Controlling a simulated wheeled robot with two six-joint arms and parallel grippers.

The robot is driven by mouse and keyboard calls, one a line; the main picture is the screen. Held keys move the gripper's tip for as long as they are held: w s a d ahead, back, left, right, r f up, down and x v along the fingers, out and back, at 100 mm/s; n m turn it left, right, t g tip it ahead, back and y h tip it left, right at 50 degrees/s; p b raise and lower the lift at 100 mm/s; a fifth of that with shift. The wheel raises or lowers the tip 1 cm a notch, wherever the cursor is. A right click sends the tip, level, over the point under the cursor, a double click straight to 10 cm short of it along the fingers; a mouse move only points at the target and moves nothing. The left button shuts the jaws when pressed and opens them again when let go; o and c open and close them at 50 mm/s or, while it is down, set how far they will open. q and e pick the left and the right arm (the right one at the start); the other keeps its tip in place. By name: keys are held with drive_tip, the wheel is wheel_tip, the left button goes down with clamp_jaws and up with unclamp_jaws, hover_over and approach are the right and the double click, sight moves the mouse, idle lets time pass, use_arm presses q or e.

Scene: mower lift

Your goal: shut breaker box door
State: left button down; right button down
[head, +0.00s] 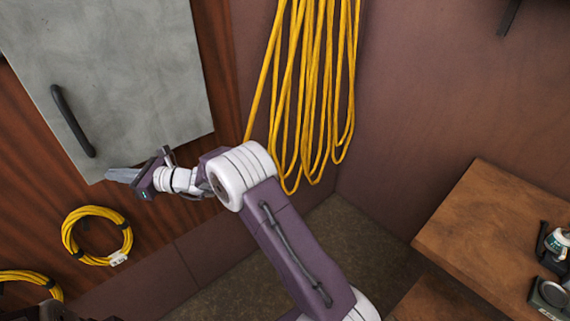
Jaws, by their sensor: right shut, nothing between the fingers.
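The grey metal breaker box door (135,75) fills the upper left of the head view, on a dark wood-panelled wall. A black bar handle (72,121) is on its left part. I cannot tell from this view whether the door is fully shut. My right gripper (112,175) is shut and empty, at the door's lower edge just below and right of the handle. I cannot tell if it touches the door.
A long yellow cord (310,90) hangs in loops right of the door. A coiled yellow cable (97,236) hangs below the door, another (28,285) at lower left. A wooden bench (490,230) with small items stands at right.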

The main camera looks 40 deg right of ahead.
drive_tip(key=shift+w+r, duration=0.35)
drive_tip(key=shift+w, duration=0.15)
